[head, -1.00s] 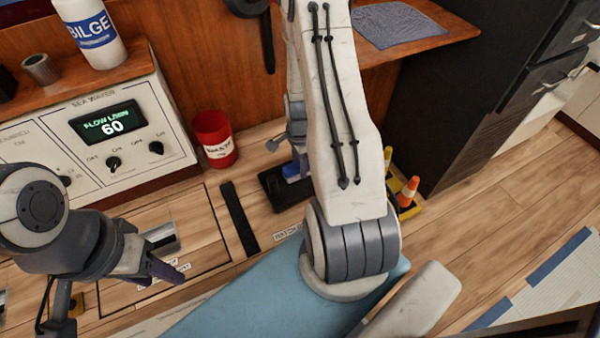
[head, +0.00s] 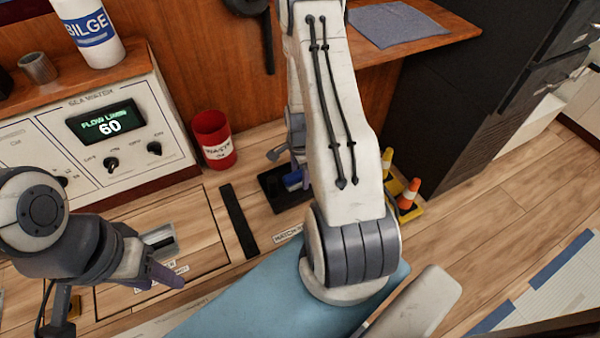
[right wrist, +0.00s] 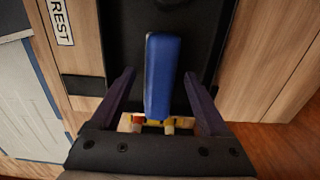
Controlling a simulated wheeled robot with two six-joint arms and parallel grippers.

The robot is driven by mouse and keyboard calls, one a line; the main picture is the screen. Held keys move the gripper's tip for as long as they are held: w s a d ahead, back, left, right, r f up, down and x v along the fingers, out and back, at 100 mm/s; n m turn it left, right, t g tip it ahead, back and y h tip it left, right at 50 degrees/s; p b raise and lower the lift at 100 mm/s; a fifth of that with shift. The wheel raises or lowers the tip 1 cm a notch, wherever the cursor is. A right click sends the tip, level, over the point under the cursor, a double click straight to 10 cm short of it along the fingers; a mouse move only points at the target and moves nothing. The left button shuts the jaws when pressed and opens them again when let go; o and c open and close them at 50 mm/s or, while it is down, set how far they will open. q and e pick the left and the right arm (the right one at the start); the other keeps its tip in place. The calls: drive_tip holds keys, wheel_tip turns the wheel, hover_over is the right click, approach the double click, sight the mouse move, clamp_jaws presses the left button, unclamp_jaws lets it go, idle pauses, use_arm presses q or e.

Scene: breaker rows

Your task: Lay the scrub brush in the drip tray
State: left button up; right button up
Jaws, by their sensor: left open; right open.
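My right arm hides part of both. My left gripper (head: 160,274) is open and empty at the lower left.
A red waste cup (head: 213,140) stands behind and left of the tray. A black strip (head: 238,221) lies left of it.

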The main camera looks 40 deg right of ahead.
sight(300, 172)
wheel_tip(300, 172, up, 12)
drive_tip(key=p, duration=0.4)
drive_tip(key=a+r+n, duration=0.5)
drive_tip(key=a+n, duration=0.1)
drive_tip(key=a, duration=0.3)
drive_tip(key=a+r+n, duration=0.5)
drive_tip(key=a+r, duration=0.1)
drive_tip(key=a, duration=0.2)
drive_tip(key=s+a+r+n, duration=0.4)
drive_tip(key=s+a+n, duration=0.3)
drive_tip(key=s+n, duration=0.1)
drive_tip(key=s+a+r+n+y, duration=0.1)
drive_tip(key=s+a+r+n, duration=0.3)
drive_tip(key=s+a+n, duration=0.2)
drive_tip(key=s+n, duration=0.2)
drive_tip(key=n, duration=0.1)
drive_tip(key=shift+s+a+r+b, duration=0.15)
drive_tip(key=shift+a+b, duration=0.15)
drive_tip(key=shift+a, duration=0.1)
wheel_tip(300, 172, up, 22)
drive_tip(key=p, duration=2.1)
drive_tip(key=shift+f+p, duration=0.2)
drive_tip(key=shift+p, duration=0.15)
